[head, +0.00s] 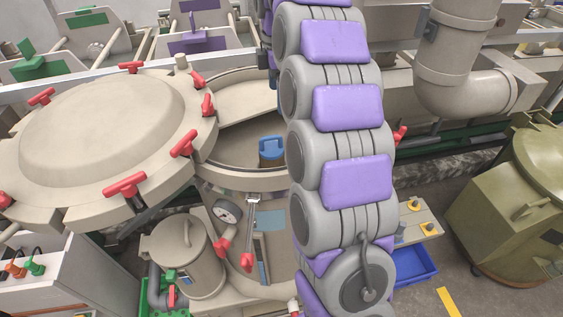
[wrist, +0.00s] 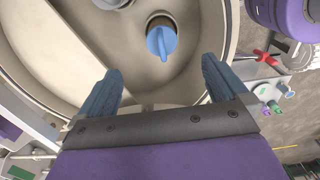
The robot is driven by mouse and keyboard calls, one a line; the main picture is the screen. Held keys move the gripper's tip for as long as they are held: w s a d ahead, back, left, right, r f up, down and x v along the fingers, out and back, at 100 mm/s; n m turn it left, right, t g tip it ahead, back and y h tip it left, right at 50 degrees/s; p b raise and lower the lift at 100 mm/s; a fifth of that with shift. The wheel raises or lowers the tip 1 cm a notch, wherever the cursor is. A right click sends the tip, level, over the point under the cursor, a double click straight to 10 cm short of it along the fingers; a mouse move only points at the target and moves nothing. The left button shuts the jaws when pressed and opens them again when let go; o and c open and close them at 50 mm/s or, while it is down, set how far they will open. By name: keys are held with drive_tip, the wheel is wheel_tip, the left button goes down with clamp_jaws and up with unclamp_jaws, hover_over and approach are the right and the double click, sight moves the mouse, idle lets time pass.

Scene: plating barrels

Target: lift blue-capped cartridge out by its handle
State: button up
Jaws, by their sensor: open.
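The vessel's large lid (head: 100,125) with red clamp handles is swung open to the left. A red-handled clamp (wrist: 265,58) sits by the rim on the right. A pressure gauge (head: 226,211) and a smaller canister (head: 187,255) stand in front. A blue bin (head: 414,266) lies at lower right.

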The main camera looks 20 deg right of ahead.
drive_tip(key=b, duration=0.2)
approach(272, 135)
drive_tip(key=a, duration=0.4)
drive_tip(key=d+f, duration=0.6)
drive_tip(key=shift+s+d+f+p, duration=0.1)
drive_tip(key=shift+s+d+p, duration=0.05)
drive_tip(key=shift+s+p, duration=0.15)
drive_tip(key=a, duration=0.1)
drive_tip(key=a+f, duration=0.1)
drive_tip(key=a, duration=0.3)
drive_tip(key=shift+f, duration=0.35)
drive_tip(key=shift+w+a+f, duration=0.1)
drive_tip(key=shift+a+f, duration=0.15)
drive_tip(key=d+f, duration=0.4)
drive_tip(key=d, duration=0.1)
drive_tip(key=shift+w+f, duration=0.2)
drive_tip(key=shift+f, duration=0.2)
drive_tip(key=a, duration=0.4)
drive_tip(key=shift+r, duration=0.15)
drive_tip(key=c, duration=0.3)
drive_tip(key=shift+a, duration=0.25)
drive_tip(key=shift+c, duration=1.7)
drive_tip(key=d, duration=0.2)
drive_tip(key=shift+s+d, duration=0.1)
drive_tip(key=shift+d, duration=0.3)
drive_tip(key=c, duration=0.4)
drive_tip(key=shift+c, duration=0.9)
drive_tip(key=shift+a, duration=0.3)
drive_tip(key=c, duration=0.4)
